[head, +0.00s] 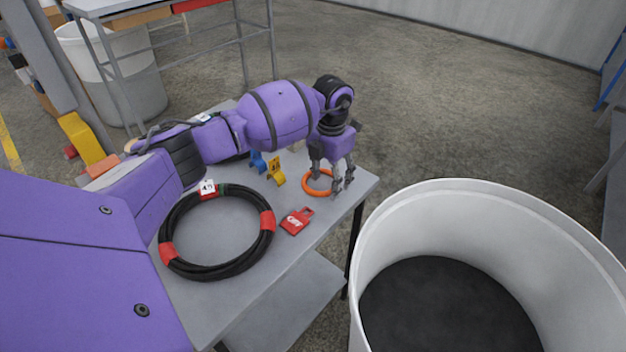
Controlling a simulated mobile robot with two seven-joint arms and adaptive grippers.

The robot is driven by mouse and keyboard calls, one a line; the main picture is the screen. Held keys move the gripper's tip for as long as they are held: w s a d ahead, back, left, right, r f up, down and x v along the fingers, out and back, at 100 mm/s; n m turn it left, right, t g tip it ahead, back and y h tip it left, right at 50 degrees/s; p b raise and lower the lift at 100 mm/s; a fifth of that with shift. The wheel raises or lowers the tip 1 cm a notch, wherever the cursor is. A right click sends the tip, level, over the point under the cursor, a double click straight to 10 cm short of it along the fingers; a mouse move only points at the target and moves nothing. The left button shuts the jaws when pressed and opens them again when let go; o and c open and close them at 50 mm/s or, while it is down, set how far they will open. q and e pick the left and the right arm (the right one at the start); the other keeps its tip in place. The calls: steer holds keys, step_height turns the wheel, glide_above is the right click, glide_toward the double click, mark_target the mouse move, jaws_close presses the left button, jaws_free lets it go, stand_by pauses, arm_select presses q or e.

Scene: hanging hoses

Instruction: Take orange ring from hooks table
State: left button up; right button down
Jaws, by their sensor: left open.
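The orange ring (311,190) lies flat on the grey hooks table (318,222) near its far right corner. My left gripper (337,188) points down at the ring's right side, with its fingers open. The fingers hide part of the ring's right edge, and I cannot tell whether they touch it. My right gripper is not in view.
A coiled black hose (268,240) with red bands lies on the table. A red tag (297,221), a yellow hook (276,172) and a blue hook (258,161) are near the ring. A large white bin (372,235) stands right of the table.

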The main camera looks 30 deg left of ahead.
arm_select(q)
steer(key=shift+f, duration=0.35)
jaws_close()
steer(key=shift+r, duration=0.1)
